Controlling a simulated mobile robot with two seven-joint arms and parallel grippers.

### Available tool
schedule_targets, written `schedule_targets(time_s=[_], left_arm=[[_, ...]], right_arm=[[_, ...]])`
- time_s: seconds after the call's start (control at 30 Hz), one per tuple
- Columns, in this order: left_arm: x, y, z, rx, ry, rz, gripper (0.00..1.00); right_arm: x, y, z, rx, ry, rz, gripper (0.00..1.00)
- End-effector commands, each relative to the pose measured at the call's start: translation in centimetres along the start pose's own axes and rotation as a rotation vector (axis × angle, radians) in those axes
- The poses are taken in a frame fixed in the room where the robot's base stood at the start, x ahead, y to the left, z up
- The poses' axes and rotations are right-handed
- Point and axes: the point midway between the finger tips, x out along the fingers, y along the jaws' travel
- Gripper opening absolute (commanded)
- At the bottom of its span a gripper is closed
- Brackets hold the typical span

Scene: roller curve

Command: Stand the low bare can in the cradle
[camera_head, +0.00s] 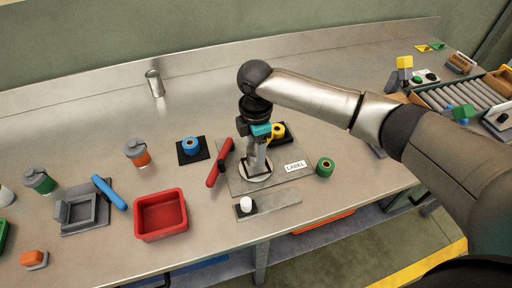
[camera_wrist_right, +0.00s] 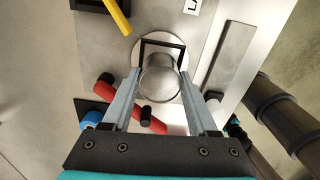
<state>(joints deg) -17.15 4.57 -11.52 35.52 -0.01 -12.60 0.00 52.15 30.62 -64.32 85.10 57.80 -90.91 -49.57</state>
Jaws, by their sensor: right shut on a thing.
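The low bare can (camera_wrist_right: 160,80), plain silver metal, is between the fingers of my right gripper (camera_wrist_right: 159,74) in the wrist view. My right gripper also shows in the head view (camera_head: 257,165), pointing down, and its fingers largely hide the can there. The cradle, a black square frame (camera_wrist_right: 148,42) on a pale round disc (camera_wrist_right: 138,55), lies directly under the can. The can overlaps the near part of the frame; whether it touches the bottom cannot be told. A taller bare can (camera_head: 154,83) stands at the back of the bench. My left gripper is out of view.
A red-handled tool (camera_head: 219,163) lies left of the cradle. A yellow roll (camera_head: 278,130), a green roll (camera_head: 325,167) and a LABEL card (camera_head: 295,166) are close on the right. A white piece (camera_head: 247,203) sits in front. A red bin (camera_head: 161,214) stands left.

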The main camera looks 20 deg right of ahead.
Motion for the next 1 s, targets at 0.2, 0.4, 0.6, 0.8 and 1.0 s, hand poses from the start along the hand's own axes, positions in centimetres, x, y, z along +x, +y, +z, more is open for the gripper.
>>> schedule_targets(time_s=[0.2,0.4,0.6,0.8,1.0], left_arm=[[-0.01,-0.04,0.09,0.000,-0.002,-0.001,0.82],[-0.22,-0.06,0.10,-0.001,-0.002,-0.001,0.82],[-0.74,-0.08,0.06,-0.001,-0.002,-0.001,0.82],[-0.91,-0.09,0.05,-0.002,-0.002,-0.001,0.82],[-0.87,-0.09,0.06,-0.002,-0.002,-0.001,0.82]], right_arm=[[-0.03,0.01,-0.04,-0.001,0.001,0.000,0.00],[-0.04,-0.01,-0.05,0.000,0.001,-0.001,0.00],[0.02,-0.04,-0.07,0.000,0.001,-0.001,0.00],[0.15,0.00,-0.08,-0.001,0.002,0.000,0.00],[0.18,0.00,-0.06,-0.001,0.001,0.000,0.00]])
